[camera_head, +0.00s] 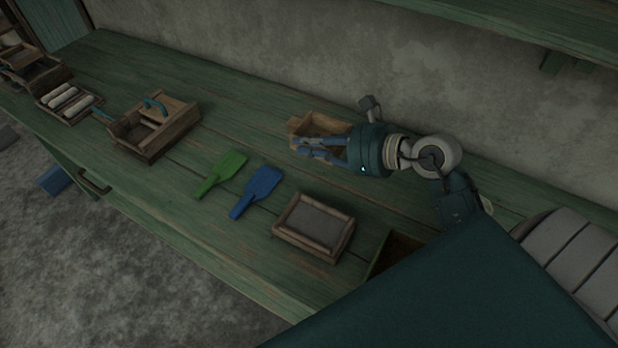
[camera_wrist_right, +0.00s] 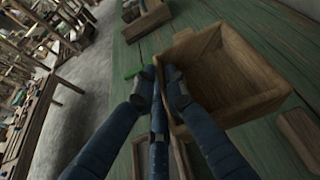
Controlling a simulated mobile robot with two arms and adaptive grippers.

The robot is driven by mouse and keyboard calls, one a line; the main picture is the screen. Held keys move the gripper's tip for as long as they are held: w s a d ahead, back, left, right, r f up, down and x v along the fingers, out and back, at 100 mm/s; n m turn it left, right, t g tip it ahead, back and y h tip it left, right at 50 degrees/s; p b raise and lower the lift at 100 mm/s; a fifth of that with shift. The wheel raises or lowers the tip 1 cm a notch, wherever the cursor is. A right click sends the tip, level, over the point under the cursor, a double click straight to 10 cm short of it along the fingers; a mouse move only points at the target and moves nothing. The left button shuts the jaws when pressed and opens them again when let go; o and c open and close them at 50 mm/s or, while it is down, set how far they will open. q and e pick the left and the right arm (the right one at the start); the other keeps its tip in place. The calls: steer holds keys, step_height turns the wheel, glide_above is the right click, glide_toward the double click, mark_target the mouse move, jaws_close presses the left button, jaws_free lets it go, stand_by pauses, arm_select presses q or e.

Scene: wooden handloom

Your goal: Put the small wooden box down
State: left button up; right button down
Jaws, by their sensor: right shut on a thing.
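The small wooden box (camera_head: 306,122) is an open, empty box near the wall at the back of the green workbench. My right gripper (camera_head: 299,146) reaches it from the right, and its fingers are shut on the box's near wall. In the right wrist view the box (camera_wrist_right: 232,78) shows its bare inside, with its left wall between the fingertips (camera_wrist_right: 160,84). Whether its underside touches the bench or hangs just above it, I cannot tell. My left gripper is not in view.
On the workbench (camera_head: 225,125) lie a green scraper (camera_head: 222,172), a blue scraper (camera_head: 257,190) and a wooden-framed grey panel (camera_head: 313,224). A divided wooden caddy (camera_head: 150,129) and a tray of pale rolls (camera_head: 69,101) stand left. Bench left of the box is clear.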

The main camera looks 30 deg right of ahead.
glide_above(308, 190)
step_height(308, 190, down, 8)
steer(key=shift+f, duration=0.65)
step_height(308, 190, down, 4)
steer(key=shift+r, duration=0.25)
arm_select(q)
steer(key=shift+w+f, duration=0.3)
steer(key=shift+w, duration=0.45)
arm_select(e)
steer(key=shift+f, duration=0.1)
arm_select(q)
steer(key=shift+b, duration=0.3)
arm_select(e)
steer(key=shift+f, duration=0.2)
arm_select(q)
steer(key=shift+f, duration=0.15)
arm_select(e)
steer(key=c, duration=2.1)
jaws_free()
